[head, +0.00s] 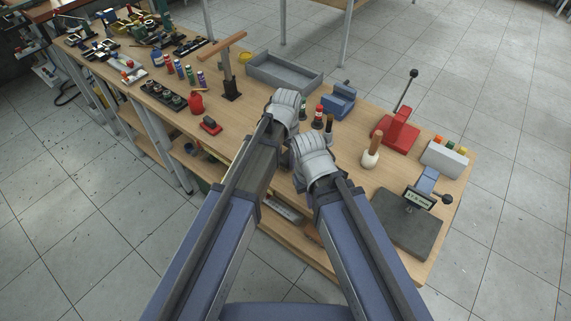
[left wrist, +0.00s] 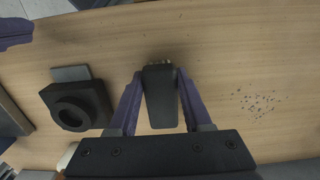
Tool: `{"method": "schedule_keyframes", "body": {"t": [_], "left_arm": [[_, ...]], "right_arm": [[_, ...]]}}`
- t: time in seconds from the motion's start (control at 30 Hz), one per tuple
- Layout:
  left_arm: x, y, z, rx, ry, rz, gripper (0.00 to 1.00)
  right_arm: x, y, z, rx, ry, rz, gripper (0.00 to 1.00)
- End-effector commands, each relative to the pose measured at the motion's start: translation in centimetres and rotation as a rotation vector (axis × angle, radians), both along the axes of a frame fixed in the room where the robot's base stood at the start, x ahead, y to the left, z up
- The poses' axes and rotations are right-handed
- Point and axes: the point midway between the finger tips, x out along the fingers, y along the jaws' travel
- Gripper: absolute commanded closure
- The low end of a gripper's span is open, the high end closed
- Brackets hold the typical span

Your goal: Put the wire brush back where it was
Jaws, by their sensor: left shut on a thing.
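The wire brush (left wrist: 160,97) shows in the left wrist view as a dark block with brass-coloured bristles at its edges. My left gripper (left wrist: 160,85) is shut on it, one purple finger on each side, over the wooden table (left wrist: 225,45). In the head view my left gripper (head: 285,105) is over the middle of the table. Its fingers and the brush are hidden there by my own arm. My right gripper (head: 315,155) is lower and to the right. Its fingers are hidden, so I cannot tell whether it is open.
A black block with a round hole (left wrist: 75,105) stands left of the brush in the wrist view. Small specks (left wrist: 258,103) lie to its right. A grey tray (head: 285,78), blue vise (head: 339,100), red lever press (head: 396,128) and wooden-handled tool (head: 371,157) surround my grippers.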

Motion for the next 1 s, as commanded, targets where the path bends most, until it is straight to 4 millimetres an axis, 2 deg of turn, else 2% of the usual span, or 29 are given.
{"method": "schedule_keyframes", "body": {"t": [0.4,0.43,0.67,1.0], "left_arm": [[0.00,0.00,-0.62,0.000,0.000,0.000,1.00],[0.00,0.00,-0.44,0.000,0.000,0.000,0.47],[0.00,0.00,-0.42,0.000,0.000,0.000,0.21],[-0.01,0.00,-0.23,0.000,0.000,0.000,0.21]], "right_arm": [[0.00,0.00,-0.62,0.000,0.000,0.000,1.00],[0.00,0.00,-0.44,0.000,0.000,0.000,1.00],[0.00,0.00,-0.42,0.000,0.000,0.000,1.00],[0.00,0.00,-0.23,0.000,0.000,0.000,1.00]]}}
